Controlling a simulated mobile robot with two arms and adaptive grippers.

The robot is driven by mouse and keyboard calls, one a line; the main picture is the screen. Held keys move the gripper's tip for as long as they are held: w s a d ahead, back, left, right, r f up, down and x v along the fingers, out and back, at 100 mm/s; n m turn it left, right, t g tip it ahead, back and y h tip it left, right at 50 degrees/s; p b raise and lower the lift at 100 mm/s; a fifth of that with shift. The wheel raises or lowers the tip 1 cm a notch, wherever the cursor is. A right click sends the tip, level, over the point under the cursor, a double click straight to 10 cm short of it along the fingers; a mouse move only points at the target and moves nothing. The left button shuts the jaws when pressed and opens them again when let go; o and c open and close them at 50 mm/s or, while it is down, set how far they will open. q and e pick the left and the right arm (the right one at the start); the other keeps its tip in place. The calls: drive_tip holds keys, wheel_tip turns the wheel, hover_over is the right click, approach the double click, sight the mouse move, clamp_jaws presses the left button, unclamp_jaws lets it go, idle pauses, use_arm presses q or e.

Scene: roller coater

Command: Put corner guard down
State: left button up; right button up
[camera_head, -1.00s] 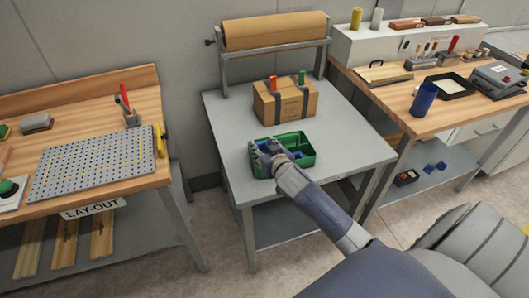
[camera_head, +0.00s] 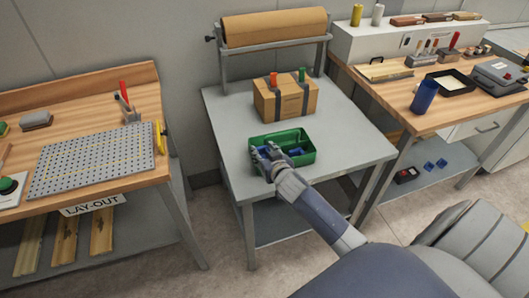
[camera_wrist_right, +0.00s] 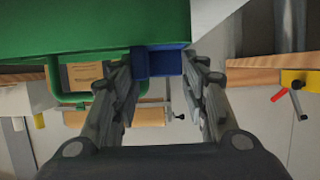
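A green open bin (camera_head: 312,156) stands on the grey packing table, with blue pieces (camera_head: 294,152) inside it. My right gripper (camera_head: 262,156) reaches down at the bin's left end. A cardboard box (camera_head: 286,100) with dark straps stands behind the bin. My left gripper is not in view.
The grey table (camera_head: 230,118) has free room left of the box and at its right. A brown paper roll (camera_head: 275,27) stands on a frame behind. A lay-out bench (camera_head: 75,120) is at left. A wooden bench with a blue cup (camera_head: 424,97) is at right.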

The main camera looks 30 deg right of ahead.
drive_tip(key=o, duration=0.4)
drive_tip(key=shift+r, duration=0.35)
drive_tip(key=shift+r+p, duration=0.45)
drive_tip(key=shift+p, duration=0.05)
drive_tip(key=b+v, duration=0.1)
drive_tip(key=v, duration=1.1)
drive_tip(key=shift+f, duration=0.2)
